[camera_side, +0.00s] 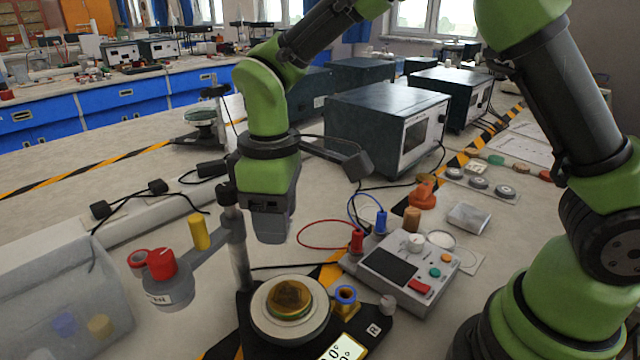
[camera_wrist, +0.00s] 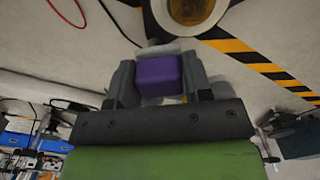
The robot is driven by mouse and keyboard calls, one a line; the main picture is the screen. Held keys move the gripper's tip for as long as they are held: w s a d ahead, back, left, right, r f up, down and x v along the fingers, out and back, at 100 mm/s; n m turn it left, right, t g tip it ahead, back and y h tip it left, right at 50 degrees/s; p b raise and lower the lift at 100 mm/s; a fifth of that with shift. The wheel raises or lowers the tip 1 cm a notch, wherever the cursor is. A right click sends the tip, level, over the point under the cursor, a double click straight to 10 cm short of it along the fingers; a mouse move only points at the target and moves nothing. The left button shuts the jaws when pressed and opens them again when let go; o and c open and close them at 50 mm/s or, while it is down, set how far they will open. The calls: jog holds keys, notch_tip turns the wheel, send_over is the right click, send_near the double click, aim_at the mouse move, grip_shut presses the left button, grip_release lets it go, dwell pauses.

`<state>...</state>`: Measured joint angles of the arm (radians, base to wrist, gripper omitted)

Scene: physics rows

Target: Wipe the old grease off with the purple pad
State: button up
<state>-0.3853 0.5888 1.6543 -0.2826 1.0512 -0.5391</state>
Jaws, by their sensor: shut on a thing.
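The purple pad (camera_wrist: 158,74) is between the two fingers of my gripper (camera_wrist: 157,80) in the wrist view. My gripper is shut on it. In the side view my gripper (camera_side: 270,222) points down above the bench, behind the round device and apart from it; the pad cannot be made out there. A brown-gold greasy-looking patch (camera_side: 289,297) lies in the middle of a pale round plate (camera_side: 265,322) on the black device. The patch also shows at the top edge of the wrist view (camera_wrist: 190,8), partly cut off.
A grey post with an arm carrying a red-capped part (camera_side: 162,264) and a yellow peg (camera_side: 199,232) stands left of the plate. A control box (camera_side: 400,268) with red and blue leads is to the right. A clear bin (camera_side: 60,305) sits front left.

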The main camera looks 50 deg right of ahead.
jog(key=r+n, duration=0.1)
send_over(276, 305)
jog(key=shift+n, duration=0.3)
jog(key=shift+a+f, duration=0.2)
jog(key=shift+f, duration=1.45)
jog(key=shift+a+f, duration=0.2)
jog(key=shift+f, duration=2.25)
jog(key=shift+d+r, duration=0.3)
jog(key=shift+d, duration=0.15)
jog(key=shift+c, duration=0.2)
jog(key=shift+d+f, duration=0.15)
jog(key=shift+d, duration=2.45)
jog(key=shift+a, duration=3.15)
notch_tip(276, 305, up, 8)
jog(key=shift+d, duration=0.15)
